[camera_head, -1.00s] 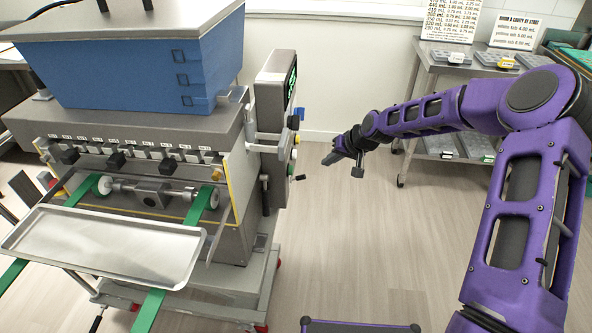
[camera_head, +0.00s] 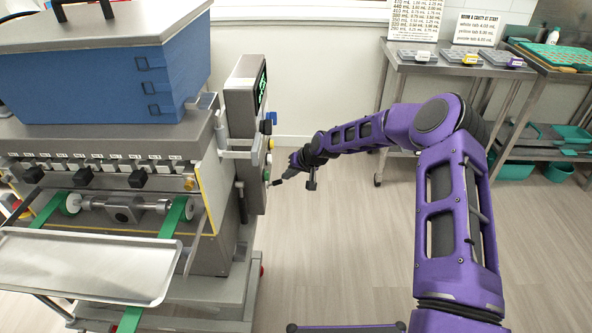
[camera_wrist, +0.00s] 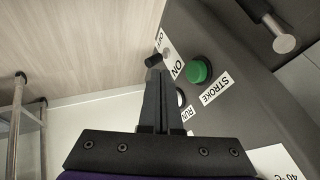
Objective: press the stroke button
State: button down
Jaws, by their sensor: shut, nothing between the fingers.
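The green stroke button (camera_wrist: 198,71) is on the dark control panel in the wrist view, beside its STROKE label (camera_wrist: 215,88). My gripper (camera_wrist: 158,75) is shut and empty. Its fingertips appear left of the green button, near the black ON/OFF switch (camera_wrist: 153,61), and do not cover the button. I cannot tell the exact gap to the panel. In the head view my gripper (camera_head: 290,172) is at the right side of the machine's control box (camera_head: 240,100), close to its button face. The buttons there are seen edge-on and small.
A RUN label (camera_wrist: 187,115) sits beside a control partly hidden by the fingers. A steel table (camera_head: 440,68) stands behind; the floor (camera_head: 340,240) is clear.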

aim_at(266, 176)
jog(key=shift+a+r, duration=0.15)
jog(key=shift+a, duration=1.8)
